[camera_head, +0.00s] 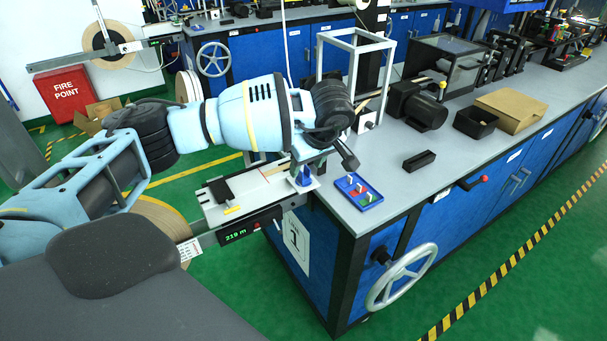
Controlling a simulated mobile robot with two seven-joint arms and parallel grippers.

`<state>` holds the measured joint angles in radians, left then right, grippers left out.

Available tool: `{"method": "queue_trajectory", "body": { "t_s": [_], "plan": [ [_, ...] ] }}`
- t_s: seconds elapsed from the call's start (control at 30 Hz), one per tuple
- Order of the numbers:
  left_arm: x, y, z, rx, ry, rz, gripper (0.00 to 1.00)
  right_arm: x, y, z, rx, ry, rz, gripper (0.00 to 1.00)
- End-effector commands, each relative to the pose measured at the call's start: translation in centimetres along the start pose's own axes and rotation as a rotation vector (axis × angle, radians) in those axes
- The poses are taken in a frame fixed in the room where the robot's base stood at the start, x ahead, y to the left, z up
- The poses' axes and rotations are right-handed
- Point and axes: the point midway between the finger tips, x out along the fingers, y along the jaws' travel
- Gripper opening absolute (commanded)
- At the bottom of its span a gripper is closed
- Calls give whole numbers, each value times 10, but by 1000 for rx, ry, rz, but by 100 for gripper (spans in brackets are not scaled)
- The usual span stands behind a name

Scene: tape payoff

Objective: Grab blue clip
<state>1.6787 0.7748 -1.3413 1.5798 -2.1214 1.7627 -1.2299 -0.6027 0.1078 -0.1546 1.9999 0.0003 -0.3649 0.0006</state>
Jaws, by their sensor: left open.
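My left arm comes in from the left, and its gripper (324,165) is at the front left corner of the bench, open, with one dark finger showing plainly at its right. A small blue piece (303,176), which looks like the blue clip, stands on the pale plate at the end of the tape platform. It is just below my gripper's left side; I cannot tell whether they touch. A blue tray (372,203) lies on the bench just right of the gripper, with small red, green and white pieces in it. My right gripper is not in view.
The platform (236,212) carries a black block and a display. A metal frame (391,62) and a dark machine (417,103) stand behind. A black block (419,160) lies on the bench (455,150); a handwheel (401,277) sticks out in front.

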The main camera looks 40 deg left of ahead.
Motion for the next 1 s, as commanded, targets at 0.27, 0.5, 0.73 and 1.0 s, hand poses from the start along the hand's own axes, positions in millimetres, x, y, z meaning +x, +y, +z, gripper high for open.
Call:
{"method": "queue_trajectory", "body": {
  "t_s": [0.27, 0.5, 0.73, 1.0],
  "plan": [
    [32, -1, -3, -2, 0, 0, 49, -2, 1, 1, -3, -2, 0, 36],
    [34, -1, -3, -1, 1, 1, 49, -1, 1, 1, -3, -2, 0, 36],
    [34, -1, -3, -2, 1, 2, 23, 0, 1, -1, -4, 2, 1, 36],
    [34, -1, -3, -2, 1, 2, 1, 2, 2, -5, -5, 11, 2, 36]
  ]
}}
